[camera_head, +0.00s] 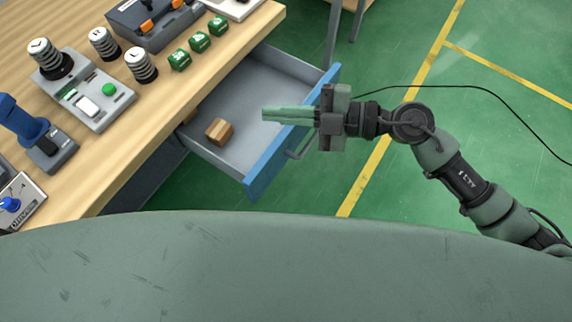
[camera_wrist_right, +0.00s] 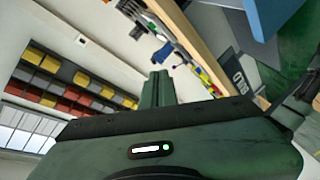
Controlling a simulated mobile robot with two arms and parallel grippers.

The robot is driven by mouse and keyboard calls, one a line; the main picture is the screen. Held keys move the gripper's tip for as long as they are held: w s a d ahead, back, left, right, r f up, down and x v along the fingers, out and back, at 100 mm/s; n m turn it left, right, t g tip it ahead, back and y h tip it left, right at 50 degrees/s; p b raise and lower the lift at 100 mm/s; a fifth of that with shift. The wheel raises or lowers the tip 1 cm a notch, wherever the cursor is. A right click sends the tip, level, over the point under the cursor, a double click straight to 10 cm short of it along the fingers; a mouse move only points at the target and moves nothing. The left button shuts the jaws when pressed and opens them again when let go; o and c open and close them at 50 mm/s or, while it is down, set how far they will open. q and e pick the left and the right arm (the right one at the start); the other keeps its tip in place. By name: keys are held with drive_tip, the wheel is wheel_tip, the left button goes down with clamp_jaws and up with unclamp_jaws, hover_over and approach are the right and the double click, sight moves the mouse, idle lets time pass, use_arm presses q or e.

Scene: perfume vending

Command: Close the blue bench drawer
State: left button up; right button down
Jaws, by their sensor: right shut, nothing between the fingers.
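The drawer (camera_head: 285,74) with the blue front (camera_head: 266,172) is pulled out from under the wooden bench. Its grey inside holds a small brown box (camera_head: 219,131). A handle (camera_head: 301,145) shows on the outer side of the blue front. My right gripper (camera_head: 265,114) is shut and empty. In the head view its fingers overlap the blue front and the open drawer; their height above it is hard to tell. In the right wrist view the shut fingers (camera_wrist_right: 158,78) point up, and a blue panel (camera_wrist_right: 272,14) shows at the top right. My left gripper is not in view.
The wooden bench top (camera_head: 160,105) carries a grey button box (camera_head: 94,101), a blue joystick (camera_head: 30,128), several green cubes (camera_head: 199,42) and spring-like cylinders (camera_head: 141,65). Green floor with yellow lines is open to the right. A black cable (camera_head: 470,88) crosses there.

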drive_tip(key=s+d+f+n+g+h, duration=0.25)
drive_tip(key=d+f+h, duration=0.35)
drive_tip(key=f, duration=0.3)
drive_tip(key=h, duration=0.3)
approach(274, 172)
wheel_tip(274, 172, down, 3)
drive_tip(key=s+d, duration=0.1)
drive_tip(key=s, duration=0.1)
drive_tip(key=shift+m+g, duration=0.35)
drive_tip(key=shift+m, duration=0.1)
drive_tip(key=a, duration=0.1)
drive_tip(key=w+a, duration=0.1)
drive_tip(key=a, duration=0.1)
drive_tip(key=shift+w+a+f+p, duration=0.35)
drive_tip(key=shift+w+a+p, duration=0.05)
